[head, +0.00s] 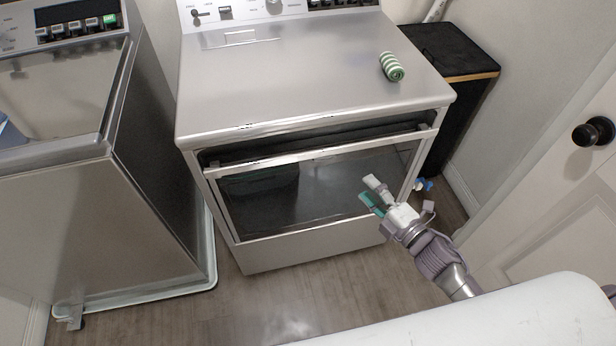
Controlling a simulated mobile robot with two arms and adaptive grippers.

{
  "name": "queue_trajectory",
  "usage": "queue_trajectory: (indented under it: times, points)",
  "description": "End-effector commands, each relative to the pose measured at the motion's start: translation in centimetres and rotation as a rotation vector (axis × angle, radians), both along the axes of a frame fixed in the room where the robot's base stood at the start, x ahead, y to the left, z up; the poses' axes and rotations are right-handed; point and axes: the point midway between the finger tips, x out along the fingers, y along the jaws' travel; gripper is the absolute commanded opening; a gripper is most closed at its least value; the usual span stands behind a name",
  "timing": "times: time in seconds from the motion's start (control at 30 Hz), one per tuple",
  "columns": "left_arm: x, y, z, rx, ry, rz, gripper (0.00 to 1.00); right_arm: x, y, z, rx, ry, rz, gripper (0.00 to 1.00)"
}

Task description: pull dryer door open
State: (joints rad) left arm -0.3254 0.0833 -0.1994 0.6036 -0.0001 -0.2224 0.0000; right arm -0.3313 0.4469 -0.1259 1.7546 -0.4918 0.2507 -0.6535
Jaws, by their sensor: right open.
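The dryer (300,85) is the silver machine in the middle of the head view. Its front door (285,160) has a pale frame around a dark glass panel. A dark gap shows between the door's top edge and the dryer body, so the door looks tilted a little outward at the top. My right gripper (373,192) is in front of the lower right part of the door, below its top edge. Its fingers are apart with nothing between them. I cannot tell whether it touches the door. My left gripper is out of view.
A washer (70,150) stands at the left. A green and white striped roll (391,66) lies on the dryer top. A black bin (455,70) stands right of the dryer, and a white door with a black knob (593,131) is at the right. Floor (260,305) before the dryer is clear.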

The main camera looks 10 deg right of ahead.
Motion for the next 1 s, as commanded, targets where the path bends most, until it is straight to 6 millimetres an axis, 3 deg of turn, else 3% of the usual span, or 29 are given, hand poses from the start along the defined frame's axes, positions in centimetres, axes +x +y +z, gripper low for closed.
queue_trajectory:
  times: [0.1,0.37,0.7,1.0]
  points:
    - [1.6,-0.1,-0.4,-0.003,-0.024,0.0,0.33,0.1,0.9,1.9,-0.043,-0.069,0.039,0.52]
    - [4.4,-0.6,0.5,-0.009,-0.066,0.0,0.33,3.2,2.3,2.5,-0.046,-0.079,0.043,0.52]
    - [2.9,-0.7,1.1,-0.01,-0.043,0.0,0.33,9.7,5.3,2.4,-0.043,-0.075,0.04,0.52]
    - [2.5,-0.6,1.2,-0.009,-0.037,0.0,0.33,12.4,6.5,2.2,-0.043,-0.072,0.041,0.52]
